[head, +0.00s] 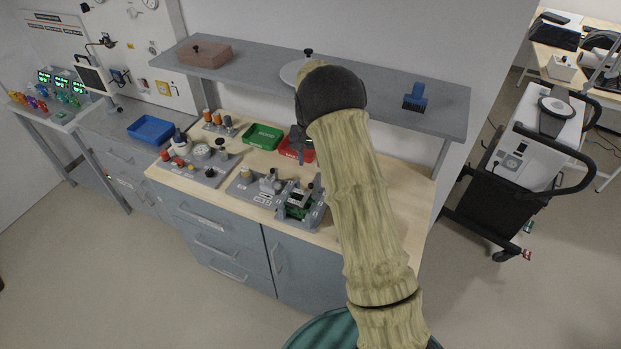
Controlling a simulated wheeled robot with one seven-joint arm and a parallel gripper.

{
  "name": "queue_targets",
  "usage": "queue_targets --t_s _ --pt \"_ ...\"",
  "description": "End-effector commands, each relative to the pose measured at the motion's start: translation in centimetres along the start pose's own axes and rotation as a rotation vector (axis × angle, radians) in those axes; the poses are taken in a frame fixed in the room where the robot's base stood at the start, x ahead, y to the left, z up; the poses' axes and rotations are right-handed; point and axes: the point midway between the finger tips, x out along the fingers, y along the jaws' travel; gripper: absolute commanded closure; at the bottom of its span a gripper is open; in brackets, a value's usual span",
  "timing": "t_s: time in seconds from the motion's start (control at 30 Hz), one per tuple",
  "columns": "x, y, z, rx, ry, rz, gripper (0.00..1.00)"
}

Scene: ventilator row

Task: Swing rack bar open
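My arm reaches up over the wooden bench (385,205) and bends down behind its dark elbow. My gripper (302,157) is a small dark shape, seen partly past the arm, above or in front of the red tray (290,147). Its fingers are too small to tell open from shut, and I see nothing clearly held. No bar can be clearly picked out as the rack bar. A grey fixture with a dark frame and a green part (298,202) stands at the bench's front edge, below the gripper in the picture.
A green tray (262,137) and grey fixtures with knobs (200,160) crowd the bench's left. A black-and-white cart (520,165) stands right, with bare floor before it.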

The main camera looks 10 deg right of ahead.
Motion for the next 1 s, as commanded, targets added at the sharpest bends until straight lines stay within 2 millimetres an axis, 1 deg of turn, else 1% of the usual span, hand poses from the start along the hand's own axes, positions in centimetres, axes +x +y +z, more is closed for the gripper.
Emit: queue_targets --t_s 0.3,0.53,0.7,0.97,1.0 --pt "5.4 0.1 0.1 0.001 -0.004 0.002 0.62" --pt "8.7 0.0 0.1 0.001 -0.003 0.0 0.62" --pt "9.8 0.0 0.0 0.001 -0.001 0.0 0.62" --pt "10.0 0.0 0.0 0.001 0.0 -0.001 0.62" --pt "10.0 0.0 0.0 0.001 0.0 -0.001 0.68"
